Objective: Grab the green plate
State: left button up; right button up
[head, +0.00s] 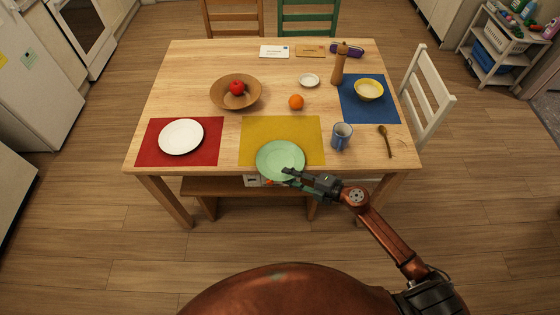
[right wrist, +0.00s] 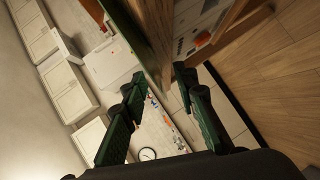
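The green plate (head: 280,160) lies at the front of the yellow placemat (head: 252,128), with its near rim reaching past the table's front edge. My right gripper (head: 287,175) is at the plate's near right rim, its fingers pointing left. In the right wrist view the two fingers of the right gripper (right wrist: 160,80) are apart. A dark surface shows beyond the gap, and I cannot tell whether it is the plate or the table edge. I cannot tell whether the fingers touch the plate. My left gripper is not in view.
A blue mug (head: 342,136) stands right of the plate. A white plate (head: 181,137) lies on a red placemat (head: 152,157) at left. A wooden bowl (head: 218,97), an orange (head: 296,102) and a pepper mill (head: 339,66) stand farther back. A bench (head: 230,188) is under the table.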

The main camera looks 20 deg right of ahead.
jog(key=shift+x, duration=0.9)
grip_shut()
